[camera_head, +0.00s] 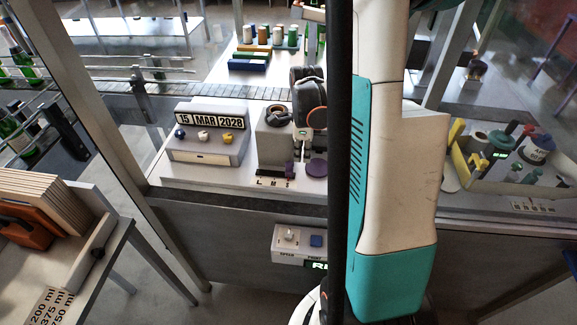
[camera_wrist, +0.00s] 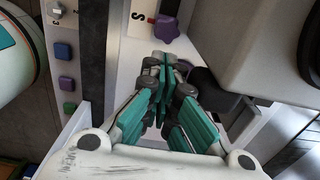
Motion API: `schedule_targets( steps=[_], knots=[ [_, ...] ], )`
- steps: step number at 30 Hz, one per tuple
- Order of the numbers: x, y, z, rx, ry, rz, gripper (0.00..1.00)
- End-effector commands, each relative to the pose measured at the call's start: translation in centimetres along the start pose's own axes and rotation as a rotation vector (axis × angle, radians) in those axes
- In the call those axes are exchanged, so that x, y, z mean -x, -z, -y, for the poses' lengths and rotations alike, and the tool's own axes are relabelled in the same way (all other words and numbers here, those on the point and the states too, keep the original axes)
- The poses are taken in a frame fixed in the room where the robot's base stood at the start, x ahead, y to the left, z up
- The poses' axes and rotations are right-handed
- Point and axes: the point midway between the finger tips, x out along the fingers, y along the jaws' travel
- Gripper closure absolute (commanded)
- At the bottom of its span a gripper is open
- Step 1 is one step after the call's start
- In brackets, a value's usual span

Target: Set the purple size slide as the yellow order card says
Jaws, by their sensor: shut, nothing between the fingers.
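The purple slide knob (camera_head: 289,168) stands on the white station top behind a row of size letters too small to read surely. I cannot make out a yellow order card in either view.
A date block (camera_head: 208,133) reading 15 MAR 2028 stands left of a grey housing (camera_head: 273,143). A purple disc (camera_head: 316,167) lies right of the knob. A switch box (camera_head: 297,245) is below the front edge. A bin of tools (camera_head: 510,160) is at right. My arm hides the middle.

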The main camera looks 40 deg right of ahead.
Motion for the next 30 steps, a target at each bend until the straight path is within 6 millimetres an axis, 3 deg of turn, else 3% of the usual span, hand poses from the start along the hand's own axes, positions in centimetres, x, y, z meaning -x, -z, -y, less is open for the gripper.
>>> schedule_targets(
  steps=[12,30],
  knots=[
    [-0.2,0.0,0.0,0.000,0.000,0.000,1.00],
    [-2.9,0.0,0.1,-0.001,0.002,0.000,1.00]
  ],
)
